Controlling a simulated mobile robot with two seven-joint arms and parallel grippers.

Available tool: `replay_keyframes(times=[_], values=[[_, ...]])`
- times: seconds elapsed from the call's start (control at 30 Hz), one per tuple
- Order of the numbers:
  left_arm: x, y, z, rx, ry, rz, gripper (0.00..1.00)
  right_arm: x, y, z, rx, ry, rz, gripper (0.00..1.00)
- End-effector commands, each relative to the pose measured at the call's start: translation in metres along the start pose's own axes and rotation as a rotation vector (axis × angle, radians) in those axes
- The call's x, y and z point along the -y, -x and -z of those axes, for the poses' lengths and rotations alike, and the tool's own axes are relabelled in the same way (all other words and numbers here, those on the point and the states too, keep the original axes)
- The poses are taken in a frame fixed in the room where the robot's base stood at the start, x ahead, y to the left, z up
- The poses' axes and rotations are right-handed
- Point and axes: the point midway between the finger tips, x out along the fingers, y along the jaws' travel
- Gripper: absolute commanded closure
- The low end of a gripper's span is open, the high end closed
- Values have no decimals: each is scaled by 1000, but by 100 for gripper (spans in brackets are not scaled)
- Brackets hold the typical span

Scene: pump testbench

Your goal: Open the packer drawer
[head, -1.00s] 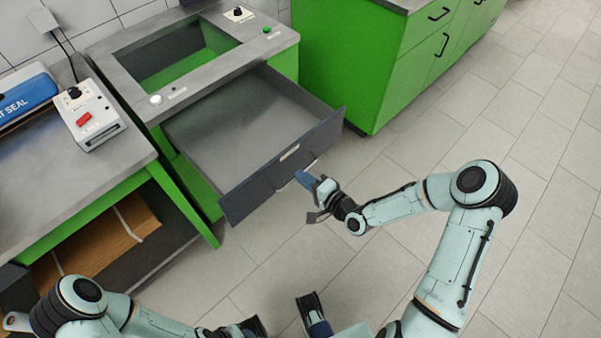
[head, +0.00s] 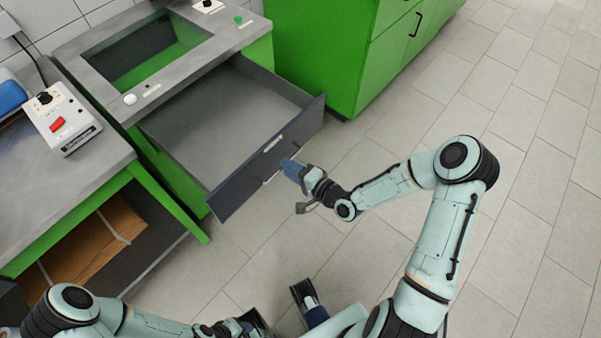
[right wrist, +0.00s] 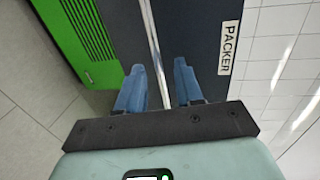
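The packer drawer (head: 232,184) is pulled out from the green bench in the head view, with its grey interior showing. Its dark front carries a white label, which reads PACKER in the right wrist view (right wrist: 229,48). A thin metal handle (right wrist: 152,35) runs along the front. My right gripper (head: 289,166) is at the drawer front. In the right wrist view its two blue fingers (right wrist: 158,82) stand apart on both sides of the handle, with gaps visible, so it is open around the handle. My left gripper (head: 248,326) is low at the bottom edge, partly hidden.
The bench top (head: 85,62) has a rectangular opening and several knobs or buttons. A control box with a red switch (head: 62,125) stands on the left table. A green cabinet (head: 335,50) stands beyond the drawer. The tiled floor at right is clear.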

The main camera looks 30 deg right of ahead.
Motion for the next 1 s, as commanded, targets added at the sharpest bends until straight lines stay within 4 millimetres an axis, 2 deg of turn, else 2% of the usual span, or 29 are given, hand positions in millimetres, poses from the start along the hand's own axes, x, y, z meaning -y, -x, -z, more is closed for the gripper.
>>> replay_keyframes(times=[0.17,0.4,0.6,0.8,1.0], values=[[-1,3,-2,4,0,1,57,0,26,1,-4,0,-4,64],[-2,8,-5,14,1,2,57,1,81,1,-6,0,-4,64],[-2,12,-7,21,2,4,57,0,116,1,-4,0,-3,64],[-2,14,-8,25,2,5,57,0,130,0,-1,0,0,64],[-2,13,-8,25,3,6,57,0,131,0,0,0,0,64]])
